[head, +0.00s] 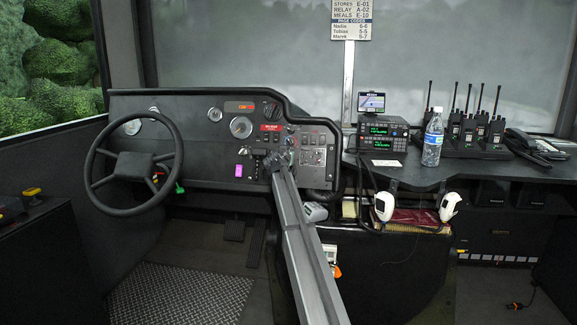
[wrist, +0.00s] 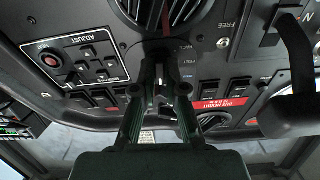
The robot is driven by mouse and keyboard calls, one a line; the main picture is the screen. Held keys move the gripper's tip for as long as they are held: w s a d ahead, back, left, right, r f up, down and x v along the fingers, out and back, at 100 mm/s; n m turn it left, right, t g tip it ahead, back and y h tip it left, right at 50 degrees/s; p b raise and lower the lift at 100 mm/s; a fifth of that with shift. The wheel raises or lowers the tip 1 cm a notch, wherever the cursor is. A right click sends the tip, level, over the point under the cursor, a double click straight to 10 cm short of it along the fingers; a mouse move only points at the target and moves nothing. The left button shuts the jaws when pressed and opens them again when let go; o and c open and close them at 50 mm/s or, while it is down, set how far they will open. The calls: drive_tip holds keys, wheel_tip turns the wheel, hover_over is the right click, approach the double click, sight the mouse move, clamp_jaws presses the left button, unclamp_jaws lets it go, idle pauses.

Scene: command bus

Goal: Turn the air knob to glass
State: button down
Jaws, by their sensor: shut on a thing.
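My gripper (wrist: 161,84) is at the dashboard, its two fingers close together in the wrist view. The fingers are shut on the air knob (wrist: 158,54), a dark knob just below a round vent, and mostly cover it. Small white words stand on the panel to the right of the knob, too small to read surely. Which word the knob points to cannot be told. In the head view my gripper (head: 281,158) reaches the right part of the dashboard, and my arm hides the knob there.
In the wrist view, an ADJUST panel (wrist: 85,62) with a red knob lies left, rocker switches (wrist: 103,98) stand near the fingers, and a lever (wrist: 290,108) juts out right. In the head view, the steering wheel (head: 95,183) is left; a bottle (head: 432,140) and radios stand right.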

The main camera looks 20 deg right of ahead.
drive_tip(key=shift+w+m+b, duration=0.1)
drive_tip(key=shift+m+b, duration=0.75)
drive_tip(key=shift+m, duration=0.25)
drive_tip(key=c, duration=1.2)
unclamp_jaws()
drive_tip(key=v, duration=1.2)
drive_tip(key=shift+a, duration=0.2)
